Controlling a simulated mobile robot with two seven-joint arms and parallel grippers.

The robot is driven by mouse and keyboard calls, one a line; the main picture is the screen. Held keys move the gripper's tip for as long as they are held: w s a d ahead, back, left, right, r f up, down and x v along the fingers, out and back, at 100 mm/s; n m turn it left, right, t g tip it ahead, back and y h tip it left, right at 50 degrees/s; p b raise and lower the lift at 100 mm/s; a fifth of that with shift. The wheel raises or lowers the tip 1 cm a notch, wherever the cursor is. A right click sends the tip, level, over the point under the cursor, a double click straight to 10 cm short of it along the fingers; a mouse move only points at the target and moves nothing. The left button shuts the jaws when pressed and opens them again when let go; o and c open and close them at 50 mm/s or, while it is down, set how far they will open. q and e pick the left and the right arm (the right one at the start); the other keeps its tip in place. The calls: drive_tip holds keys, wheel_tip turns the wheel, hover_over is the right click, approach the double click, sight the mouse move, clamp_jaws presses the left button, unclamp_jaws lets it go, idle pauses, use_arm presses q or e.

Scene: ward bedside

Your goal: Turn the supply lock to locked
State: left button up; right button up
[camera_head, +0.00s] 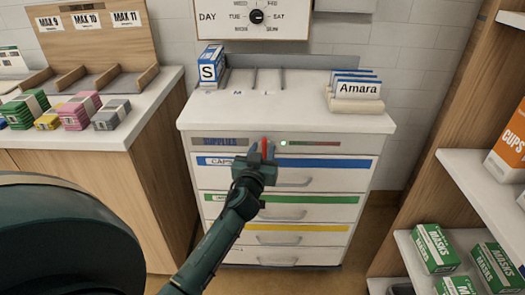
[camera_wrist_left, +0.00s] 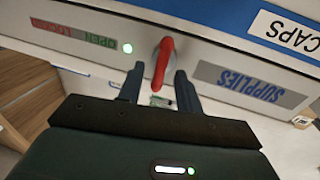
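The supply lock is a red lever (camera_head: 265,146) on the top strip of the white drawer cabinet, right of the blue SUPPLIES label (camera_head: 219,141). It also shows as a red handle in the left wrist view (camera_wrist_left: 163,62). A small lit lamp (camera_wrist_left: 127,48) sits beside the green OPEN label (camera_wrist_left: 99,41); the red label (camera_wrist_left: 52,29) lies beyond it. My left gripper (camera_head: 262,153) is at the lever. Its two fingers (camera_wrist_left: 160,83) stand apart, one on each side of the lever, with visible gaps. My right gripper is not in view.
The cabinet (camera_head: 300,121) has several drawers with handles below the lock. A box marked S (camera_head: 211,67) and an Amara card holder (camera_head: 356,104) stand on top. A wooden counter (camera_head: 150,100) is at left, shelves (camera_head: 480,180) at right.

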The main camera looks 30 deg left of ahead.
use_arm(q)
clamp_jaws()
